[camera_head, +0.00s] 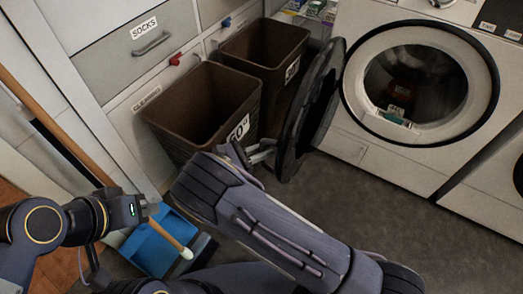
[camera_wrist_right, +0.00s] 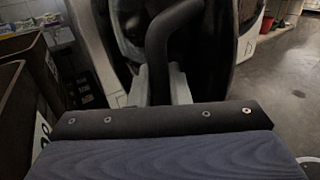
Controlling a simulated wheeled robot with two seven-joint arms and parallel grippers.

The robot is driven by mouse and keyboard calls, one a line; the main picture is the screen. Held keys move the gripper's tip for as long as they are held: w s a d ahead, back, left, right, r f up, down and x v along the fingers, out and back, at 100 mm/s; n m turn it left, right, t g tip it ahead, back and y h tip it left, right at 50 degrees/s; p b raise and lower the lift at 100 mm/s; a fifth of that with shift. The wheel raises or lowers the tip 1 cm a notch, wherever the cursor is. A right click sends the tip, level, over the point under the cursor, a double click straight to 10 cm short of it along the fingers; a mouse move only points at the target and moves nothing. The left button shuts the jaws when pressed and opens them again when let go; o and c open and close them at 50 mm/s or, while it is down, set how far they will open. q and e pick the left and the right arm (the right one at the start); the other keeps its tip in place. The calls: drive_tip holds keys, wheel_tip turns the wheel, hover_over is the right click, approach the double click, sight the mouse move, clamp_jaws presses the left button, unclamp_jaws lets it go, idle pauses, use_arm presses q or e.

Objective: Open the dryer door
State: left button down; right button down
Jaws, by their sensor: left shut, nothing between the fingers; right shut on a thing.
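The dryer (camera_head: 360,160) is a white front-loading machine at the upper right of the head view. Its round dark door (camera_head: 312,108) stands swung wide open to the left, seen nearly edge-on, and the drum opening (camera_head: 415,80) is exposed. My right gripper (camera_head: 263,152) is at the outer face of the door, shut on the door handle. In the right wrist view the curved black handle (camera_wrist_right: 160,50) runs down between the gripper fingers (camera_wrist_right: 157,85). My left gripper (camera_head: 147,208) is shut and empty at the lower left, away from the dryer.
Two brown bins (camera_head: 205,105) (camera_head: 264,50) stand left of the door, close to it. A wooden stick (camera_head: 60,130) and a blue dustpan (camera_head: 150,245) are near my left gripper. Drawers (camera_head: 120,35) line the back left. Grey floor (camera_head: 400,225) before the dryer is clear.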

drive_tip(key=shift+w+d, duration=0.1)
drive_tip(key=c, duration=1.4)
unclamp_jaws()
drive_tip(key=v, duration=0.7)
drive_tip(key=shift+a+p, duration=0.35)
drive_tip(key=shift+a, duration=0.05)
drive_tip(key=shift+s, duration=0.25)
